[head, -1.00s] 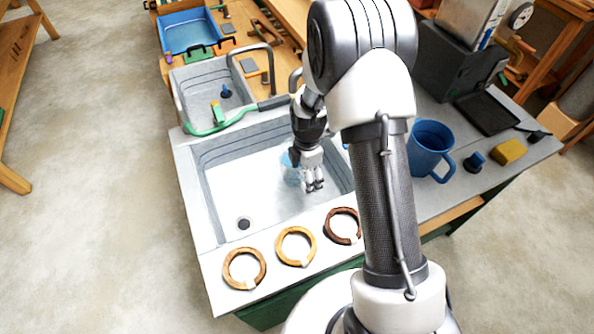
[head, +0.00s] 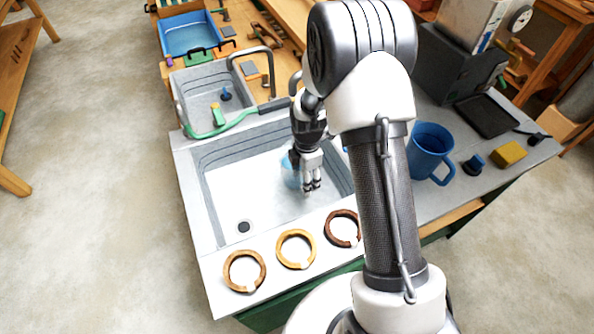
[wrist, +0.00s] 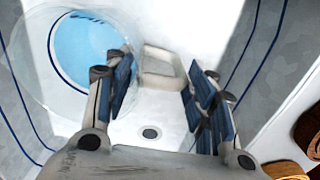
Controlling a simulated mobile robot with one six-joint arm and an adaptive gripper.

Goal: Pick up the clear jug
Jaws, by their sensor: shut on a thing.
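The clear jug (head: 291,172) stands in the large sink basin, see-through with a pale blue tint, and is partly hidden behind my gripper (head: 312,187). In the wrist view the jug (wrist: 82,52) is at the upper left, with a round rim and a blue disc inside. A pale, blocky piece that looks like its handle lies between the fingers of my gripper (wrist: 160,88). My gripper is shut on the jug at this handle, though the contact itself is hard to see.
The sink basin (head: 225,190) has grey side walls and a drain. Three open wooden rings (head: 295,232) lie along its front ledge. A curved faucet (head: 262,52) and a green hose (head: 222,130) are behind. A blue mug (head: 428,150) stands on the right counter.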

